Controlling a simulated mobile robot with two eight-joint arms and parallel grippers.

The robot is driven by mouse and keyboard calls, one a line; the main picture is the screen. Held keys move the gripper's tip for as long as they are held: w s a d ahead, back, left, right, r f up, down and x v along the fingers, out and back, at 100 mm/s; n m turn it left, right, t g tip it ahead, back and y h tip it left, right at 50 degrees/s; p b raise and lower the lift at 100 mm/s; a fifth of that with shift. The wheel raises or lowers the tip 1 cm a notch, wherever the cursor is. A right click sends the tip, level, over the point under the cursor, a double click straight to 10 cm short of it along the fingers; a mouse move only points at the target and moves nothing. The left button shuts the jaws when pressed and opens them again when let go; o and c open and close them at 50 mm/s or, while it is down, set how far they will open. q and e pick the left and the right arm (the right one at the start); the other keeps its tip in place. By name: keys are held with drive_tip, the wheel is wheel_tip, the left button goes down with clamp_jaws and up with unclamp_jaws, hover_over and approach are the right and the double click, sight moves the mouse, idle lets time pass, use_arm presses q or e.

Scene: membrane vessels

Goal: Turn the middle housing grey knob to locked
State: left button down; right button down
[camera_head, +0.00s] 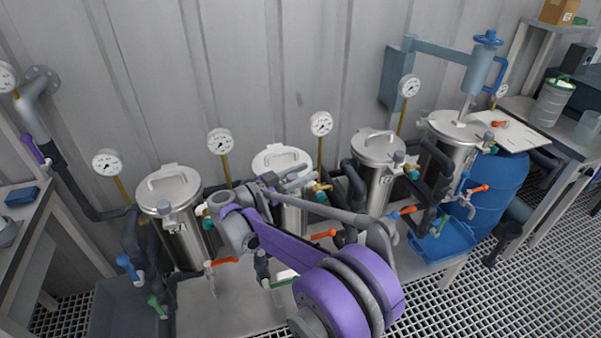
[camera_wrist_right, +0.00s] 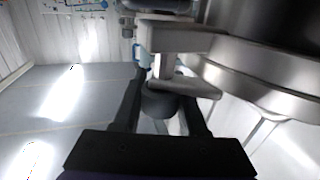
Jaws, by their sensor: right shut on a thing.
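The middle housing (camera_head: 281,158) is a steel cylinder with a lid and handle, standing in a row of similar vessels; my right arm covers much of its front. My right gripper (camera_head: 270,188) is at the upper front of this housing. In the right wrist view its two dark fingers (camera_wrist_right: 163,97) are closed around the grey knob (camera_wrist_right: 157,101), one on each side. The knob sits under a pale metal bracket (camera_wrist_right: 180,42) beside the curved steel housing wall. In the head view the gripper hides the knob, and I cannot read its turned position. My left gripper is not in view.
Another steel housing (camera_head: 184,230) stands left and one (camera_head: 377,155) stands right, with grey pipes and orange-handled valves between them. Pressure gauges (camera_head: 220,141) rise behind. A blue barrel (camera_head: 497,185) and side table are at right. Free room around the gripper is tight.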

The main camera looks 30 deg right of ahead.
drive_tip(key=shift+s+m+g+y, duration=0.25)
drive_tip(key=shift+m+g, duration=0.8)
drive_tip(key=shift+g, duration=0.55)
drive_tip(key=shift+s+m+g+y, duration=0.15)
drive_tip(key=shift+s+m+g, duration=0.2)
drive_tip(key=shift+m+g, duration=1)
drive_tip(key=shift+a+g, duration=0.1)
drive_tip(key=shift+g, duration=0.35)
drive_tip(key=shift+c, duration=2.2)
unclamp_jaws()
